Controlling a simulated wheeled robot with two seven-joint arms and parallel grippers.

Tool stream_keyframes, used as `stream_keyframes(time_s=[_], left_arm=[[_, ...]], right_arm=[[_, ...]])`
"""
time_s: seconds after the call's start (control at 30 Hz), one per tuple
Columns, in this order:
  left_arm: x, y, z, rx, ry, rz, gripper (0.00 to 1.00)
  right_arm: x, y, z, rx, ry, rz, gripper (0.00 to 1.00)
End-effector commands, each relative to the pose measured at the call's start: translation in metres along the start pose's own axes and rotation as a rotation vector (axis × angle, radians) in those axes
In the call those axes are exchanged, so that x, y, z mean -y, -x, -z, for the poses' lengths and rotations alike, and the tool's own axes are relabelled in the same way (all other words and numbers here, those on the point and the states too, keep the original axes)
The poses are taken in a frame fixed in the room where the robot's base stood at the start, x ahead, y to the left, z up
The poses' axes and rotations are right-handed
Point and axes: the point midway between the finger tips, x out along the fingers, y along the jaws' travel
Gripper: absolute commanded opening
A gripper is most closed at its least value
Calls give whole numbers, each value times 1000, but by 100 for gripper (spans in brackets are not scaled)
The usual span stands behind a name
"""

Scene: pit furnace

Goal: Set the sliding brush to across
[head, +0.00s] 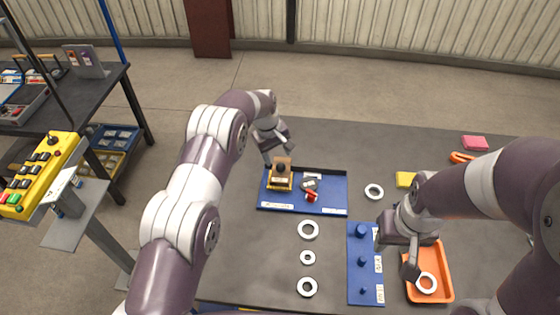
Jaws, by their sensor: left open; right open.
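A blue board (330,206) with a dark raised back edge lies on the grey table. At its left end stands a brown block with a dark round knob (281,168) on a yellow base (279,185). Beside it is a grey round fitting with a red handle (311,195). Which of these is the sliding brush I cannot tell; their labels are too small to read. My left gripper (279,156) is open and empty, just above and behind the brown block. My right gripper (393,262) is open and empty between a blue peg board (362,285) and an orange tray (443,293).
Several white rings (308,230) lie in front of the blue board, and one (374,191) lies right of it. Another ring (427,283) is in the orange tray. A yellow control box (38,172) stands left.

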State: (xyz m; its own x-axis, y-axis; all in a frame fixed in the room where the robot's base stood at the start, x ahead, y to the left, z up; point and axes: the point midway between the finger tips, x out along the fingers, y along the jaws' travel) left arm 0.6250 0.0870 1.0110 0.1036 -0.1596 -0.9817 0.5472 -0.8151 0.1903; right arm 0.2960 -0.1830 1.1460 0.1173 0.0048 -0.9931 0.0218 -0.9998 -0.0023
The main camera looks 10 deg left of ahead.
Motion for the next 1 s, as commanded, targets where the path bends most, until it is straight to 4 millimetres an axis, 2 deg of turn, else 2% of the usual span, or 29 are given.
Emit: stream_keyframes(time_s=[0.03,0.07,0.2,0.3,0.43,0.67,0.7,0.77,0.8,0.87,1.0], left_arm=[[0,-9,-1,3,-1,2,60],[0,-17,-1,2,-1,2,60],[0,-46,0,0,-1,0,60],[0,-58,0,0,-1,0,60],[0,-66,0,-1,-1,-1,60],[0,-67,0,-2,-2,-2,60],[0,-67,0,-2,-2,-1,54],[0,-66,0,-2,-2,-1,34],[0,-66,0,-2,-2,-1,21],[0,-66,0,-2,-2,-1,2],[0,-66,0,-2,-2,-1,0]], right_arm=[[0,10,1,0,0,0,43],[0,13,2,0,0,0,43],[0,19,2,0,0,0,43],[0,20,2,0,0,0,43],[0,21,2,0,0,0,43],[0,21,2,0,0,0,43],[0,21,2,0,0,0,43],[0,21,2,0,0,0,43],[0,21,2,0,0,0,43],[0,21,2,0,0,0,43],[0,20,2,0,0,0,43]])
